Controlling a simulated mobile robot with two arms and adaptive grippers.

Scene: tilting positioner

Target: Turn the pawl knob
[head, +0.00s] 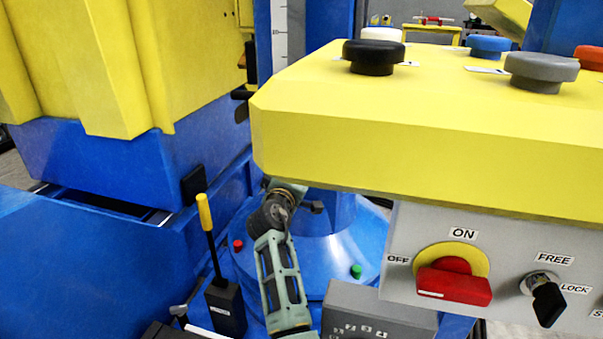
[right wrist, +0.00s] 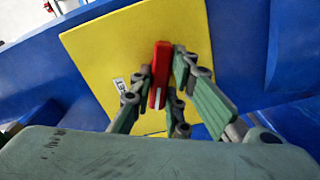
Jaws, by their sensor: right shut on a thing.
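The pawl knob (right wrist: 160,72) is a red bar-shaped handle on a yellow plate (right wrist: 105,42) in the right wrist view. It stands nearly upright in the picture, with a pale mark at its lower end. My right gripper (right wrist: 163,80) has one finger on each side of the knob and is shut on it. A small white label (right wrist: 121,86) lies left of the knob, too small to read. I cannot make out this knob or the right gripper in the head view. My left gripper is in neither view.
In the head view a yellow console top (head: 400,125) with several push buttons fills the right. Its grey front has a red ON/OFF switch (head: 453,284) and a FREE/LOCK key switch (head: 545,300). A yellow-handled lever (head: 205,212) stands at lower left.

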